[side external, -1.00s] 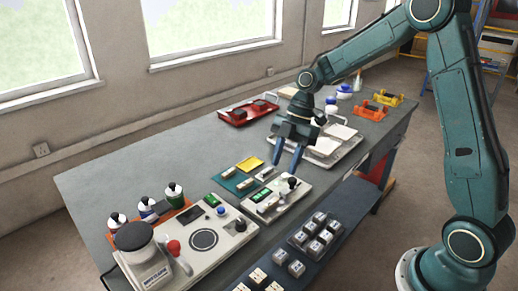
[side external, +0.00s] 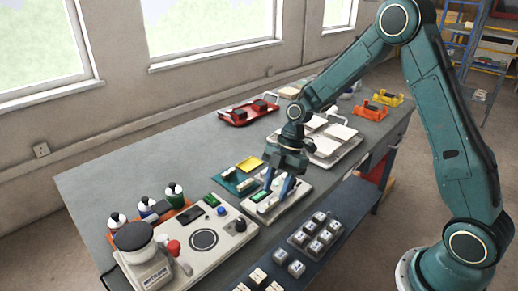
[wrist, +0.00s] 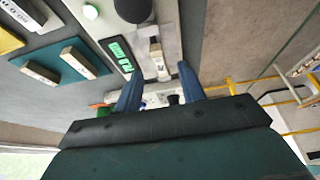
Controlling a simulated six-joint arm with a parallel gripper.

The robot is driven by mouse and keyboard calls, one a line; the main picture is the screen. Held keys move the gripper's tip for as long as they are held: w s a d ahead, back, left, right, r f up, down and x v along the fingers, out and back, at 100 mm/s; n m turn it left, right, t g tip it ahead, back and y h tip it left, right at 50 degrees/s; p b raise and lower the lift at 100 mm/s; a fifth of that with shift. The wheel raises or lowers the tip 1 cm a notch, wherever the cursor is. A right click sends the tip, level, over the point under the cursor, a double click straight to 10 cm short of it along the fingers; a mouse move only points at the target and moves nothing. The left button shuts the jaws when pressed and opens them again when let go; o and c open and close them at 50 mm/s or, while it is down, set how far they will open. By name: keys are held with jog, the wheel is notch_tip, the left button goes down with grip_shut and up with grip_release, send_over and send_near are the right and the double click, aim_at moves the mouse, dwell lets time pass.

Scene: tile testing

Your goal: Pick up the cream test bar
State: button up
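A small cream bar (wrist: 157,62) with a pale marked face shows in the wrist view on the light instrument (wrist: 170,25), beside its green display (wrist: 120,56). My gripper (side external: 279,184) is low over this instrument in the side external view. In the wrist view its two blue fingers (wrist: 157,78) are apart, with the bar's near end in line with the gap between them. I cannot tell whether the fingers touch it. Two similar bars, one (wrist: 81,60) and another (wrist: 41,72), lie on or beside the teal mat (wrist: 75,74). In the side external view my gripper partly hides the instrument.
A yellow pad (side external: 249,163) lies behind the mat. A larger tester with a round plate (side external: 204,239) and several bottles (side external: 174,196) stand to the left. A dark tray of metal blocks (side external: 315,233) is in front. A white tray (side external: 322,160) and a red tray (side external: 236,118) are farther back.

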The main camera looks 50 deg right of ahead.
aim_at(273, 202)
jog(key=shift+x, duration=1.4)
grip_shut()
